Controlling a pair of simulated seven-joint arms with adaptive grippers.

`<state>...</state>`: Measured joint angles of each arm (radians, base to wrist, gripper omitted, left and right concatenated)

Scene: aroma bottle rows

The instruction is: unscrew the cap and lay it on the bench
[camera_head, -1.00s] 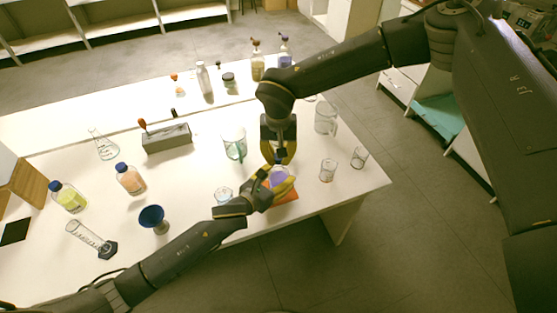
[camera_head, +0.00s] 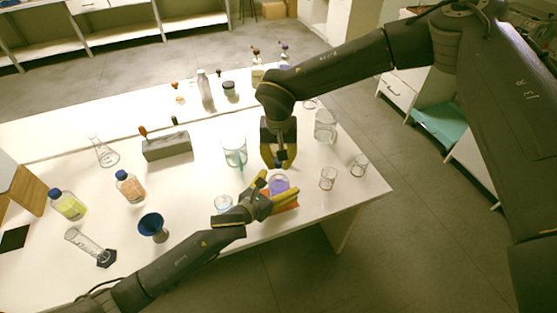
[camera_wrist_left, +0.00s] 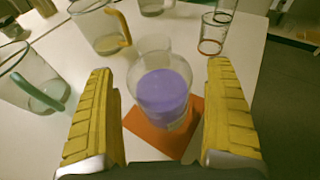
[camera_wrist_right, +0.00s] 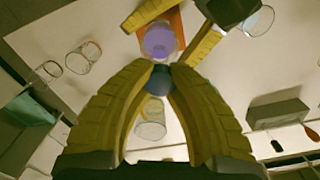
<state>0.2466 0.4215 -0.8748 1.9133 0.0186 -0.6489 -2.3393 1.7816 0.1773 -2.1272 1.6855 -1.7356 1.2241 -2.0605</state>
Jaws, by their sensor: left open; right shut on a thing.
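The bottle of purple liquid (camera_head: 279,185) stands on an orange mat (camera_head: 288,207) near the bench's front edge. It also shows in the left wrist view (camera_wrist_left: 164,97), upright, with no cap visible on its top. My left gripper (camera_head: 268,192) is open, its yellow fingers on either side of the bottle and apart from it. My right gripper (camera_head: 280,162) is above the bottle, pointing down. In the right wrist view its fingertips are shut on the dark blue cap (camera_wrist_right: 159,79), which is clear of the bottle.
A beaker with a green handle (camera_head: 234,151) and a larger jug (camera_head: 325,126) stand behind the bottle. Two small glasses (camera_head: 328,178) stand to the right.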

